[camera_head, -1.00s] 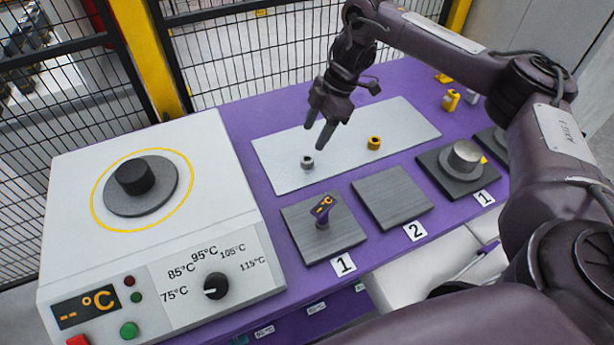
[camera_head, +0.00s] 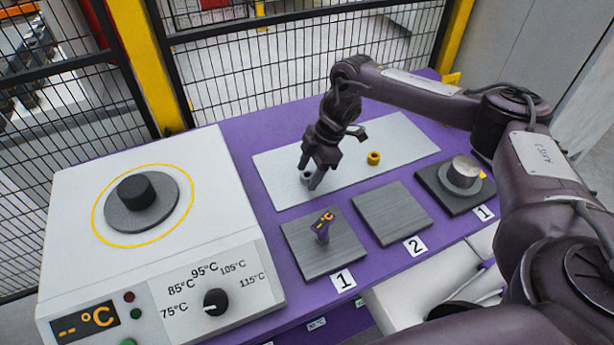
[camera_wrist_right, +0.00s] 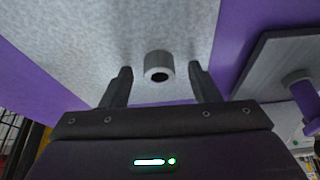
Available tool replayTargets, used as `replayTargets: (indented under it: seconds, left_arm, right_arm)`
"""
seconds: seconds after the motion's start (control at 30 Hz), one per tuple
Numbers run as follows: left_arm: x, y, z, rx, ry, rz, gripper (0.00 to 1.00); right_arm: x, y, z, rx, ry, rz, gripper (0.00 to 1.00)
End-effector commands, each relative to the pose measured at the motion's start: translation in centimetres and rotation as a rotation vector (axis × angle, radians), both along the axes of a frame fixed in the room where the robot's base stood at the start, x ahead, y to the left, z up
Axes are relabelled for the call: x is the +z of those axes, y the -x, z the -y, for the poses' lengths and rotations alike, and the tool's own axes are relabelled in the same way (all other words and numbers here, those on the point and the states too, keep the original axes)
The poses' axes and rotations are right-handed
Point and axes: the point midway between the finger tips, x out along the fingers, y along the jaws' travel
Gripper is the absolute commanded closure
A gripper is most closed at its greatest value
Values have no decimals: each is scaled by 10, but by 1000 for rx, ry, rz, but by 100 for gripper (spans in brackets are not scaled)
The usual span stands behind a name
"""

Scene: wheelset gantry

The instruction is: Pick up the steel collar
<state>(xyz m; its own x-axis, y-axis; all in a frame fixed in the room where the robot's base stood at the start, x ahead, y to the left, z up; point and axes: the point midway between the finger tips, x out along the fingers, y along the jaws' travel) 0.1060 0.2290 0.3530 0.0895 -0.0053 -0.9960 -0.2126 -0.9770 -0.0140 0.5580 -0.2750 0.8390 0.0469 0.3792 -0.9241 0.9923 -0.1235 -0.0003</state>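The steel collar (camera_head: 306,177) is a small grey ring on the pale grey mat (camera_head: 285,196), near its left end. In the right wrist view the collar (camera_wrist_right: 159,66) lies between and just beyond the fingertips, with its dark bore showing. My right gripper (camera_head: 311,174) is open and low over the mat, with its fingers on either side of the collar in the head view, partly hiding it. The wrist view shows the right gripper (camera_wrist_right: 160,76) with clear gaps between each finger and the collar. My left gripper is not in view.
A yellow collar (camera_head: 374,158) sits farther right on the mat. A white heater (camera_head: 75,225) stands at left. Another plate holds a steel cylinder (camera_head: 463,171).

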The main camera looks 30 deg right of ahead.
Motion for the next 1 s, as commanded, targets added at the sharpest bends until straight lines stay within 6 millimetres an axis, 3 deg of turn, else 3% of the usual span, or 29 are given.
replayTargets:
  seconds: [0.03, 0.37, 0.73, 0.87, 1.0]
  left_arm:
    - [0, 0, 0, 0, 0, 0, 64]
    - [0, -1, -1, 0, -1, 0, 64]
    - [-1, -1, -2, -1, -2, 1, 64]
    - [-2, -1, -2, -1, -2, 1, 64]
    - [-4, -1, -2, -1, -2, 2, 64]
  right_arm:
    - [0, 0, 0, 0, 0, 0, 51]
    - [1, 0, 0, 0, 0, 0, 93]
    - [7, -1, 0, 0, -1, 2, 94]
    - [21, -1, 0, 1, -2, 4, 94]
    - [48, -2, 0, 0, -1, 6, 94]
